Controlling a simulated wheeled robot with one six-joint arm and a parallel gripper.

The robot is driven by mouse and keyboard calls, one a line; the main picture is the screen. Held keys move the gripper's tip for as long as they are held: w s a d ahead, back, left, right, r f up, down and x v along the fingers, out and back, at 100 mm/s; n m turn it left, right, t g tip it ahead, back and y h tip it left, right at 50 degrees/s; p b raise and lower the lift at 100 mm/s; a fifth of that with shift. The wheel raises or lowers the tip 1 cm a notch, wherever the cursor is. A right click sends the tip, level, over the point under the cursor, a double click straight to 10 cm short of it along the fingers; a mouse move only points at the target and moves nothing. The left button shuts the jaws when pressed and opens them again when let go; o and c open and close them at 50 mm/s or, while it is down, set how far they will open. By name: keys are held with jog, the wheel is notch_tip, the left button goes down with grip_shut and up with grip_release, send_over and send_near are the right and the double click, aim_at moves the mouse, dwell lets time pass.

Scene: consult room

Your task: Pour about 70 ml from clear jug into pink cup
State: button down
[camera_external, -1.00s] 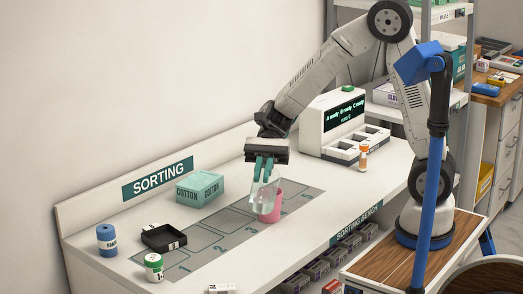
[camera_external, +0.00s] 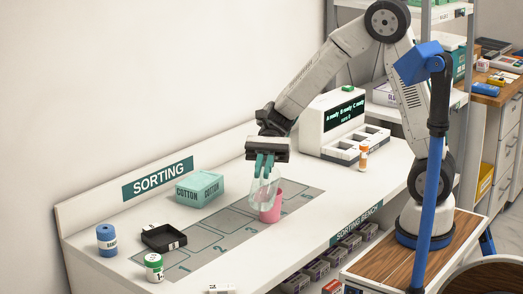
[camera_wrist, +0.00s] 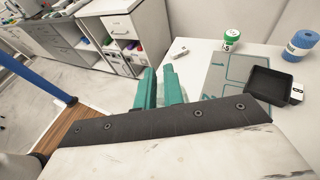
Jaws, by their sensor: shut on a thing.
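The clear jug (camera_external: 259,192) is held by my gripper (camera_external: 264,168), whose teal fingers are shut on it. The jug is see-through and looks tilted, with its lower part beside and partly in front of the pink cup. The pink cup (camera_external: 271,212) stands upright on the grey numbered mat (camera_external: 232,233), near the middle of the bench. I cannot tell the liquid level in either one.
A teal cotton box (camera_external: 200,188), a black tray (camera_external: 163,238), a blue roll (camera_external: 107,240) and a green-lidded jar (camera_external: 154,267) stand to the left. A white device (camera_external: 340,125) and an orange bottle (camera_external: 363,157) are behind right.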

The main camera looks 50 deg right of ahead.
aim_at(261, 190)
jog(key=shift+d+r, duration=0.1)
jog(key=shift+d, duration=0.05)
jog(key=shift+s+a+f+t+h, duration=0.3)
jog(key=shift+s+a+f+h, duration=0.05)
jog(key=shift+a+f+h, duration=0.25)
jog(key=shift+s+a+f+t+h, duration=0.3)
jog(key=shift+a+f+h, duration=0.2)
jog(key=shift+a, duration=0.05)
jog(key=shift+f+h, duration=0.3)
jog(key=shift+f, duration=0.05)
jog(key=shift+s+a+f+t+h, duration=0.15)
jog(key=shift+a+f+t+h, duration=0.2)
jog(key=shift+f+h, duration=0.25)
jog(key=shift+s+a+f+t+h, duration=0.1)
jog(key=shift+a+f+t+h, duration=0.2)
jog(key=shift+f+h, duration=0.3)
jog(key=shift+f, duration=0.15)
